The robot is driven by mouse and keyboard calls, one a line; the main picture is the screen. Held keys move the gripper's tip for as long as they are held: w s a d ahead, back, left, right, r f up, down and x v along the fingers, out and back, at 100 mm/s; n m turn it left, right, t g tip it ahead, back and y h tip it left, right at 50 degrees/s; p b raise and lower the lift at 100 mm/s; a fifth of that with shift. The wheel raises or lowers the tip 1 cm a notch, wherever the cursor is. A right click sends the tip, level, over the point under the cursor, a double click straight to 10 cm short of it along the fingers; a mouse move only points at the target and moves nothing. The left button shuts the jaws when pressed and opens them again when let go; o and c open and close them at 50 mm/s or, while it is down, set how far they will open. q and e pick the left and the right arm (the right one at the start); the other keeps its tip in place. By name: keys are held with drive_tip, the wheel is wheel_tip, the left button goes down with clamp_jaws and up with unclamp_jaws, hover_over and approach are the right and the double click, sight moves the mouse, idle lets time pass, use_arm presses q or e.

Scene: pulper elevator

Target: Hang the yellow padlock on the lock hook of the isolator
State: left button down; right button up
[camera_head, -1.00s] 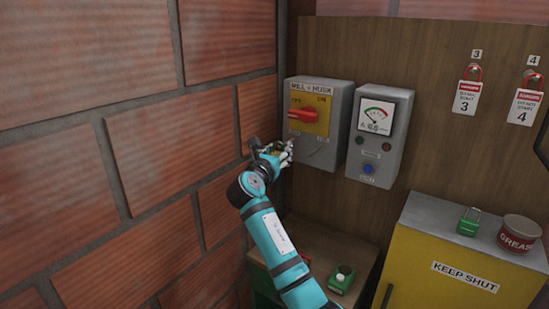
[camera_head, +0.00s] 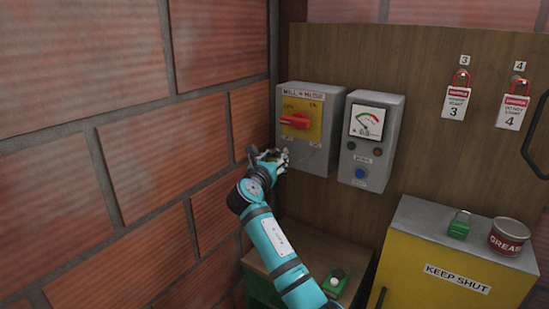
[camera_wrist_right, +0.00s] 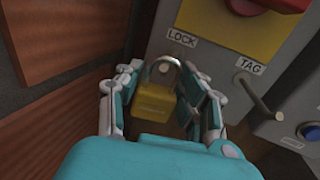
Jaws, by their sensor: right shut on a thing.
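The isolator (camera_head: 336,125) is a grey box with a yellow plate and a red rotary handle (camera_head: 296,120), on the wooden board by the brick wall. My right gripper (camera_head: 270,160) is at its lower left corner. In the right wrist view, my right gripper (camera_wrist_right: 160,100) is shut on the yellow padlock (camera_wrist_right: 154,99), its body between the fingers and its shackle (camera_wrist_right: 168,68) up. The shackle top is just below the LOCK label (camera_wrist_right: 181,38). The lock hook is not clearly visible, so I cannot tell whether the shackle is around it. My left gripper is not in view.
A metal peg (camera_wrist_right: 257,98) sticks out under the TAG label. A grey meter box (camera_head: 377,145) is right of the isolator. A yellow cabinet (camera_head: 425,255) holds a green padlock (camera_head: 459,226) and a grease tin (camera_head: 508,237). Red padlocks with tags hang at right.

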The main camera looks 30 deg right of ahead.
drive_tip(key=o, duration=1.3)
